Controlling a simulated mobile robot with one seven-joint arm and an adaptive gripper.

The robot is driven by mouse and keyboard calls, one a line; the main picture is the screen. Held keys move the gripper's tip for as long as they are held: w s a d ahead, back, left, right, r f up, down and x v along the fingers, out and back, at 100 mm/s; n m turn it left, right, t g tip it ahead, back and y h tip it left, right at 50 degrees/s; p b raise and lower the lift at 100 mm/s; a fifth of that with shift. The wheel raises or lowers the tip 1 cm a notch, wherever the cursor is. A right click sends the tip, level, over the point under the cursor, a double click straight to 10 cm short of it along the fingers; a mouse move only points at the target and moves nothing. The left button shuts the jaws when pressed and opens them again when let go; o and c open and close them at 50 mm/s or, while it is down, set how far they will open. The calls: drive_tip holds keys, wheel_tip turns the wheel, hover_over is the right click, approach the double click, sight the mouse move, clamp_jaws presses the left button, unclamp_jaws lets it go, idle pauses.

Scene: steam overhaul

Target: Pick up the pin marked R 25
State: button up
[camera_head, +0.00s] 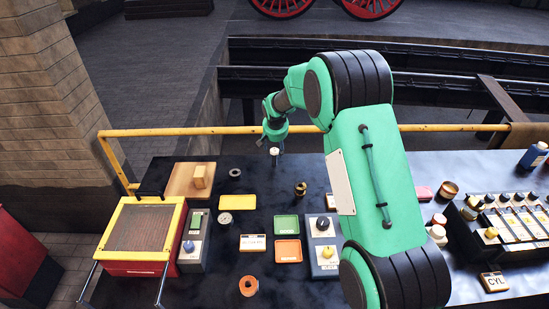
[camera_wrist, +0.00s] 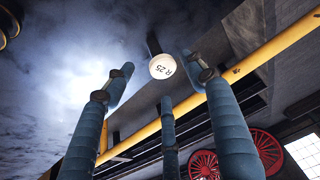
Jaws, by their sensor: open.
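The pin marked R 25 (camera_wrist: 162,66) shows a round white end with its lettering in the wrist view, with a dark shaft behind it. In the head view its white top (camera_head: 275,151) shows just below my gripper (camera_head: 275,141), near the back of the dark bench. In the wrist view my gripper's blue-grey fingers are spread around the white end, with gaps between them and it. My gripper is open and holds nothing. How the pin's lower part is supported is hard to see.
A yellow rail (camera_head: 200,131) runs along the bench's back edge, close behind the pin. A red box with a yellow rim (camera_head: 179,216), a green tray (camera_head: 286,224), an orange tray (camera_head: 288,250) and a switch box (camera_head: 323,230) stand nearer. My arm hides part of the bench at right.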

sight(274, 151)
drive_tip(key=shift+x, duration=0.85)
drive_tip(key=shift+b+x, duration=0.6)
drive_tip(key=shift+x, duration=1.95)
drive_tip(key=shift+a, duration=0.1)
clamp_jaws()
